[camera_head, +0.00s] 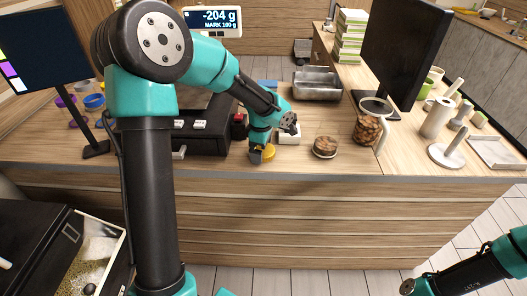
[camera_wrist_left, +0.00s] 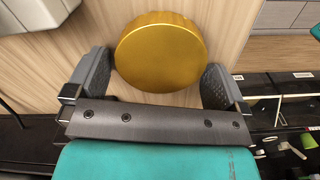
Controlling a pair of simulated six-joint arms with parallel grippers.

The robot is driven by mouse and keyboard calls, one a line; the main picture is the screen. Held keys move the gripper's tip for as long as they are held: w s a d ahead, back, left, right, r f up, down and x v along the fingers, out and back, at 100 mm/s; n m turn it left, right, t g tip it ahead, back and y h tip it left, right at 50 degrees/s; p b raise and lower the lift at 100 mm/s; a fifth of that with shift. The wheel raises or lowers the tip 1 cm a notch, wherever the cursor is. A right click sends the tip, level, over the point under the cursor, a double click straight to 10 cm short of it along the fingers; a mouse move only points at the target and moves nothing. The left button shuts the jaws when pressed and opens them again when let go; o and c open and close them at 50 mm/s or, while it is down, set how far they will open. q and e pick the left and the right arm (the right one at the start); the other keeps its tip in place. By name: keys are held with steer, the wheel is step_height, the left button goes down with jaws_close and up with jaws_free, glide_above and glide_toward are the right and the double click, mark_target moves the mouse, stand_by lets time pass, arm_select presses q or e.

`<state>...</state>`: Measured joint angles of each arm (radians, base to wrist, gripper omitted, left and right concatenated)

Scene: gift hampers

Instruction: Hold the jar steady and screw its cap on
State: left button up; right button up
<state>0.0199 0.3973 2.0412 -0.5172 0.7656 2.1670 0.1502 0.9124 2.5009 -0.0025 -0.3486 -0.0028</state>
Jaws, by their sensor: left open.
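The gold round cap (camera_head: 268,152) lies on the wooden counter near its front edge. In the left wrist view the cap (camera_wrist_left: 160,52) shows face-on between the two fingers of my left gripper (camera_wrist_left: 158,80). The fingers are open, one on each side of the cap; I cannot tell whether they touch it. In the head view my left gripper (camera_head: 258,154) is low over the counter and partly covers the cap. A clear jar (camera_head: 367,128) of brown nuts stands upright to the right, with no cap on it. My right gripper is not in view.
A short round brown item (camera_head: 325,147) stands between cap and jar. A small white box (camera_head: 290,134) is close behind my left gripper. A black case (camera_head: 200,135) is left, metal trays (camera_head: 318,88) behind, and a monitor (camera_head: 402,50) stands behind the jar.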

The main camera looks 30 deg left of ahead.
arm_select(q)
steer(key=shift+c, duration=0.5)
steer(key=c, duration=0.6)
steer(key=shift+r, duration=0.15)
steer(key=shift+r, duration=1.4)
steer(key=shift+s+d+r, duration=0.15)
steer(key=shift+s+r, duration=0.05)
steer(key=shift+r, duration=0.1)
steer(key=s+d, duration=0.2)
steer(key=s, duration=0.2)
steer(key=s+d+r, duration=0.1)
steer(key=s+d, duration=0.2)
steer(key=s, duration=0.1)
steer(key=s+d, duration=0.3)
steer(key=s, duration=0.2)
steer(key=shift+s+d+r, duration=0.1)
steer(key=shift+d+r, duration=0.05)
